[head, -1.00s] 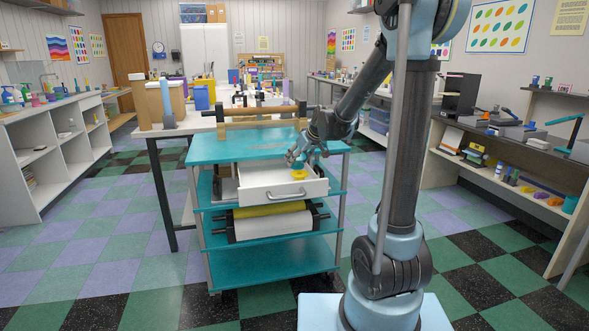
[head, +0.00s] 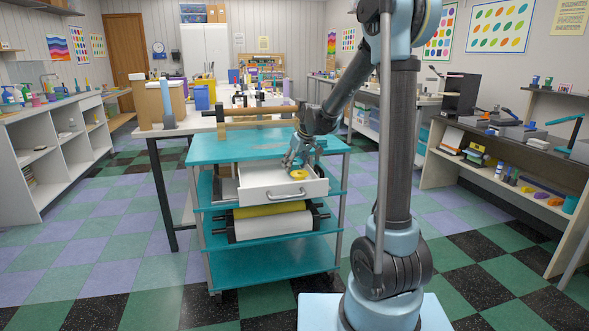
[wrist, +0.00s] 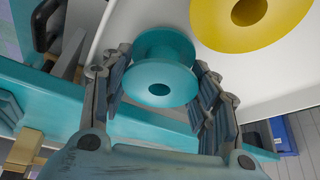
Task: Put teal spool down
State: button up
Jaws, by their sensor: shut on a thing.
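The teal spool (wrist: 163,82) sits between the two fingers of my gripper (wrist: 160,78) in the wrist view, its round flange with a centre hole facing the camera. My gripper is shut on it. In the head view my gripper (head: 291,164) is pointing down over the open white drawer (head: 257,196) of the teal cart. The teal spool cannot be made out clearly from the gripper there. Whether it touches the drawer floor I cannot tell.
A yellow spool (head: 298,174) lies in the drawer, close beside the teal one in the wrist view (wrist: 222,32). The cart's teal top (head: 232,148) is just behind the drawer. Rolls (head: 270,223) hang below it.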

jog(key=shift+w+a, duration=0.1)
jog(key=shift+w, duration=0.05)
jog(key=shift+f+g, duration=0.3)
jog(key=shift+f, duration=0.5)
jog(key=o, duration=1)
